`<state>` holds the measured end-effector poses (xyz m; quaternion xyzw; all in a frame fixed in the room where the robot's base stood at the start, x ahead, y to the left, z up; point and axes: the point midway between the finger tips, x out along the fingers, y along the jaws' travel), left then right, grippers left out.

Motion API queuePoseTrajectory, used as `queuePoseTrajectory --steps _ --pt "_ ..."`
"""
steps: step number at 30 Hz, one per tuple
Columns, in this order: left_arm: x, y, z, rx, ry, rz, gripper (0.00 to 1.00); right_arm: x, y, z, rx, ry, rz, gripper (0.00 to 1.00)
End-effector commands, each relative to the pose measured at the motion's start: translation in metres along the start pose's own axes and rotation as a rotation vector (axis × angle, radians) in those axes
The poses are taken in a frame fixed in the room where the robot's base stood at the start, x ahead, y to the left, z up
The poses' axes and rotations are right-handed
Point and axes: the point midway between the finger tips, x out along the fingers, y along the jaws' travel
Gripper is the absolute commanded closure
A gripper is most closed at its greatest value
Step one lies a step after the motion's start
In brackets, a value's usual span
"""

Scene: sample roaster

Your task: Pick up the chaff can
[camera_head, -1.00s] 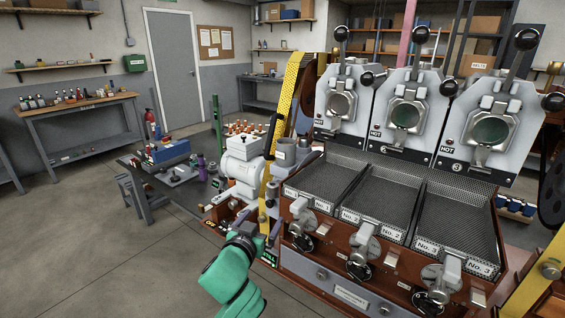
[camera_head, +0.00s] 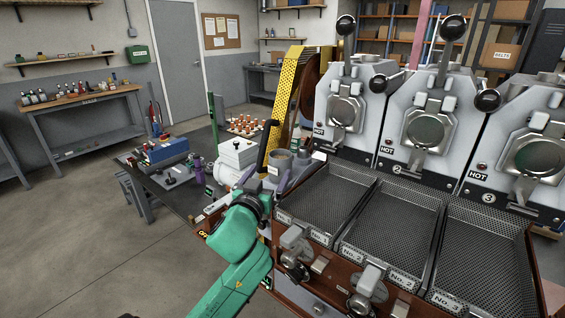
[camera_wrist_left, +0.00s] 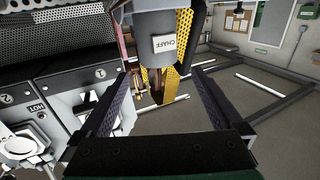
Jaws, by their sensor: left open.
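The chaff can (camera_head: 280,161) is a grey cylinder with a pale label, standing left of the roaster trays in the head view. In the left wrist view the chaff can (camera_wrist_left: 153,24) shows at the top middle, with its "CHAFF" label facing the camera. My left gripper (camera_head: 268,193) is just in front of and below the can in the head view. In the wrist view the left gripper (camera_wrist_left: 155,78) has its two dark fingers spread wide, with the can beyond the tips and nothing held. My right gripper is not in view.
A white grinder-like machine (camera_head: 236,156) stands left of the can, with a black handle (camera_head: 268,144) close by. A yellow perforated guard (camera_head: 289,87) rises behind. Mesh trays (camera_head: 322,197) lie to the right. Open floor (camera_head: 95,235) is at the left.

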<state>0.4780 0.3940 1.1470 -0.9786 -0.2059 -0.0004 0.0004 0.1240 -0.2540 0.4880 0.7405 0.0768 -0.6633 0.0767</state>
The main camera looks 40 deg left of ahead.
Motion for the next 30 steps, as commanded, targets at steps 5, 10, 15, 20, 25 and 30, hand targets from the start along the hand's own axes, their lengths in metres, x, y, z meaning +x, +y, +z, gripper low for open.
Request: queuePoseTrajectory --steps 5,10,15,20,25,30 --pt "0.041 0.000 -0.004 0.001 0.000 -0.001 0.00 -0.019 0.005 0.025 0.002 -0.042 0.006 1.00" --pt "0.063 0.001 -0.006 0.001 -0.001 -0.001 0.00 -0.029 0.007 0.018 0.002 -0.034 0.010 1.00" --pt "0.094 0.003 -0.007 0.000 0.000 -0.001 0.00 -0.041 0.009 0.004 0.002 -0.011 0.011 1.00" --pt "0.102 0.004 -0.004 0.000 -0.001 0.000 0.00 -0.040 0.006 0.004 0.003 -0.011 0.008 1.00" --pt "0.102 0.004 -0.003 0.000 -0.001 0.001 0.15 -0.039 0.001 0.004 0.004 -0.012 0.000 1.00" --pt "0.102 0.004 -0.003 0.000 -0.001 0.000 0.80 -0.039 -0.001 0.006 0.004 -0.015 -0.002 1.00"
